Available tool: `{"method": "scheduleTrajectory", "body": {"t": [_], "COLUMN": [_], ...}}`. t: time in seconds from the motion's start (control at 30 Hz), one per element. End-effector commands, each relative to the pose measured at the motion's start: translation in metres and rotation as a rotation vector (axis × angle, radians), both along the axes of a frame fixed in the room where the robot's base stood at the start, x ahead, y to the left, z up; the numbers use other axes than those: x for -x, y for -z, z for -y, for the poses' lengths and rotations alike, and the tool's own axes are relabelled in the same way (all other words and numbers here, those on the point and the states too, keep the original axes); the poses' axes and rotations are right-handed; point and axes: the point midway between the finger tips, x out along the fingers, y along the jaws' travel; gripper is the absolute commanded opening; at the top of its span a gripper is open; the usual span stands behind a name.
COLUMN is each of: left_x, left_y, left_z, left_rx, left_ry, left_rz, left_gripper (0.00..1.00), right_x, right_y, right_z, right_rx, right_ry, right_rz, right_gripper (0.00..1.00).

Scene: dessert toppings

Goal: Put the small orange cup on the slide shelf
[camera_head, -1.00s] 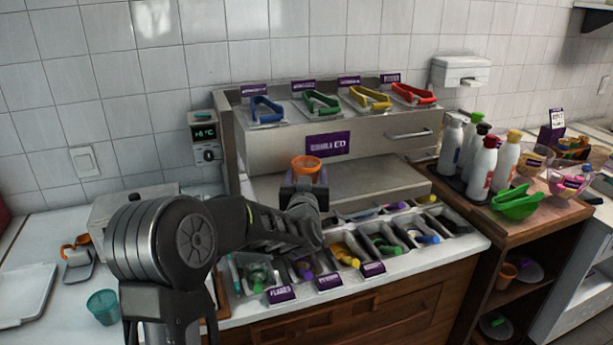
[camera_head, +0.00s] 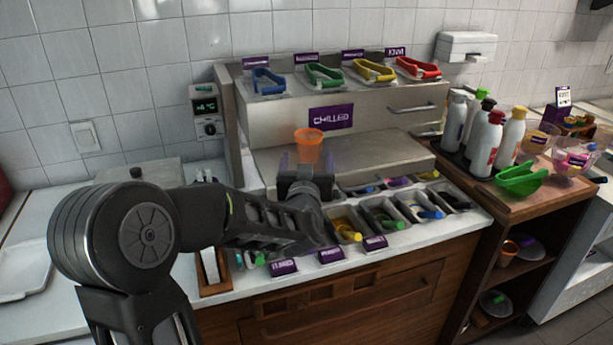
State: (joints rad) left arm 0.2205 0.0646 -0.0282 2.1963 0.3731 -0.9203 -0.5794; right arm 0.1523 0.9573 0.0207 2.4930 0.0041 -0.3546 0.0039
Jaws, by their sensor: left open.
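The small orange cup (camera_head: 308,147) is upright at the left part of the grey slide shelf (camera_head: 385,152), under the "CHILLED" label, and seems to rest on it. My left gripper (camera_head: 305,168) is open, just in front of the cup on the near side. Its fingertips are close to the cup's lower part, and I cannot tell whether they touch it. The cup's base is partly hidden by the gripper. My right gripper is not in view.
Topping bins (camera_head: 385,213) with coloured scoops lie in front of the shelf. Coloured tongs (camera_head: 323,74) sit on top of the chilled unit. The shelf's right part is clear.

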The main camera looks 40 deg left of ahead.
Motion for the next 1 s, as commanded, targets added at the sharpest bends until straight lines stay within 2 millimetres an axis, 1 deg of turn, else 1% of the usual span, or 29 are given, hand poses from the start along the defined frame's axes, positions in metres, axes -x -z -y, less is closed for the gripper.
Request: {"method": "scheduleTrajectory", "body": {"t": [0.03, 0.1, 0.2, 0.3, 0.4, 1.0], "left_x": [0.009, 0.021, 0.032, 0.039, 0.042, 0.042], "left_y": [0.001, 0.001, 0.0, 0.0, 0.0, 0.0], "left_z": [0.007, 0.014, 0.022, 0.026, 0.028, 0.028], "left_rx": [0.0, 0.0, 0.0, 0.0, -0.001, 0.0], "left_ry": [0.003, 0.002, 0.001, 0.002, 0.002, 0.001], "left_rz": [0.004, 0.002, 0.002, 0.001, 0.001, 0.0], "left_gripper": [0.82, 0.82, 0.82, 0.82, 0.82, 0.82], "right_x": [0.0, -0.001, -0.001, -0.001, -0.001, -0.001], "right_y": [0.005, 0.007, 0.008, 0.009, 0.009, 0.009], "right_z": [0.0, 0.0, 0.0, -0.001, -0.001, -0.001], "right_rx": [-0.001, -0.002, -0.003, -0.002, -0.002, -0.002], "right_ry": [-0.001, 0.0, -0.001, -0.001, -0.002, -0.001], "right_rz": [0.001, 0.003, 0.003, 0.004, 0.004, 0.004], "right_gripper": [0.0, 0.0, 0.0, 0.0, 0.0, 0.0]}}
